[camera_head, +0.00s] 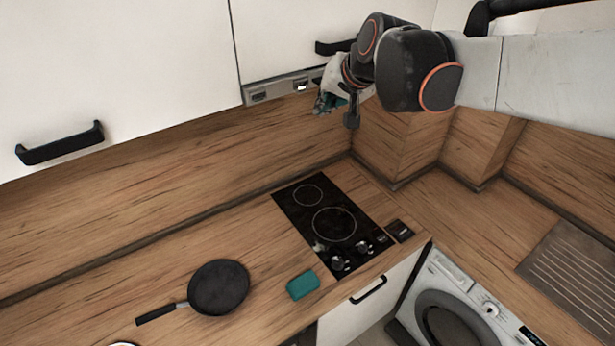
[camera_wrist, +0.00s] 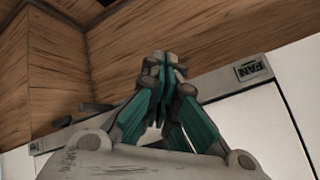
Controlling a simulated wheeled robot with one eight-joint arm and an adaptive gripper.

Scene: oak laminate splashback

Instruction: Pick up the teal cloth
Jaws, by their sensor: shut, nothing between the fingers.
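The teal cloth (camera_head: 303,285) is a small folded block lying on the wooden counter, near its front edge, between the frying pan and the hob. My gripper (camera_head: 324,103) is high above the counter, up by the wall cabinets and the extractor hood, well apart from the cloth. In the wrist view my gripper (camera_wrist: 164,64) has its teal-padded fingers meeting at the tips, with nothing between them. The cloth is not in the wrist view.
A black frying pan (camera_head: 219,287) lies left of the cloth. A black hob (camera_head: 332,224) with knobs is to its right. A washing machine (camera_head: 468,305) and a ribbed drainer (camera_head: 575,268) are further right. The extractor hood (camera_head: 282,87) is close to my gripper.

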